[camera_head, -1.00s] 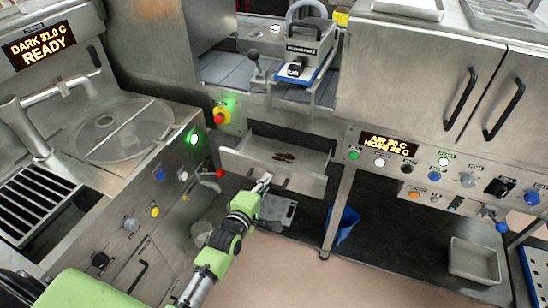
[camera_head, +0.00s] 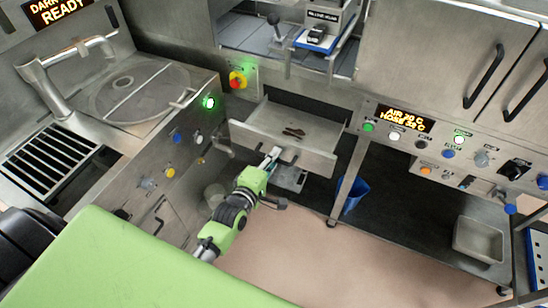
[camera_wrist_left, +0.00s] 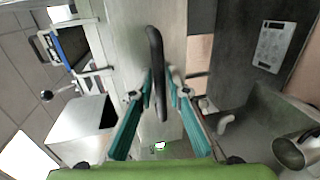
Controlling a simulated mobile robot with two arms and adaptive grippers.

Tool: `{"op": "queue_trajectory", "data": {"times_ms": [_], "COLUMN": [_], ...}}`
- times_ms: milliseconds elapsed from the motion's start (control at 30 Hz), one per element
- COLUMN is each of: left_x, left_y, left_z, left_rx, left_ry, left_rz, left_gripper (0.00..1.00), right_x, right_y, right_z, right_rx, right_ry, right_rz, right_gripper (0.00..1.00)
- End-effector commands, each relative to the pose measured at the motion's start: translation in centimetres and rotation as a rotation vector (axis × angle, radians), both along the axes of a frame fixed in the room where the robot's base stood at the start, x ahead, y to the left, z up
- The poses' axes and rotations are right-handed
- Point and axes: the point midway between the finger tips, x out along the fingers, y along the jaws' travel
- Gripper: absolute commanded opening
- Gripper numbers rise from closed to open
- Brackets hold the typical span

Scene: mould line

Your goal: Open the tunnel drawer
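The tunnel drawer (camera_head: 310,157) is a steel drawer under the bench, pulled part way out, with small dark brown pieces on its floor. Its dark bar handle (camera_wrist_left: 157,75) runs between the fingers of my left gripper (camera_wrist_left: 161,84) in the left wrist view. In the head view my left gripper (camera_head: 272,158) is at the drawer's front. The fingers are close on both sides of the handle and look shut on it. The gripper covers part of the handle in the head view. My right gripper is not in view.
A lit control panel (camera_head: 400,122) is right of the drawer. A blue bin (camera_head: 354,194) and a grey tray (camera_head: 478,240) are below it. A red-and-yellow emergency button (camera_head: 238,80) is at the upper left of the drawer. Floor in front is clear.

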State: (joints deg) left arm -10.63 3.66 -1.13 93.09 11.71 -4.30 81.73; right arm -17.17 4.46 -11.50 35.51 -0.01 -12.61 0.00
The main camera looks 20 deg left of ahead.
Motion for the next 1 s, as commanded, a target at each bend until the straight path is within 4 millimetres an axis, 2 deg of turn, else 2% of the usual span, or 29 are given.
{"op": "queue_trajectory", "data": {"times_ms": [133,267,700,833,1000], "left_x": [-0.3,-1.8,-10.0,-11.2,-11.7], "left_y": [0.0,0.1,0.4,0.4,0.4], "left_z": [0.0,0.2,1.9,2.3,2.5], "left_rx": [0.0,0.0,0.001,0.001,0.0], "left_ry": [0.001,0.003,0.003,0.001,0.0], "left_rz": [0.0,0.0,0.0,0.0,0.0], "left_gripper": [0.16,0.16,0.16,0.16,0.16], "right_x": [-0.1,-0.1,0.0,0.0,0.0], "right_y": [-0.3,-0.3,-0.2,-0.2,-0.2], "right_z": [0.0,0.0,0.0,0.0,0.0], "right_rx": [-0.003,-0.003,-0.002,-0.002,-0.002], "right_ry": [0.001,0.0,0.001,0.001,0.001], "right_rz": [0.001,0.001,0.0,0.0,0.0], "right_gripper": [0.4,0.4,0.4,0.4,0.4]}}
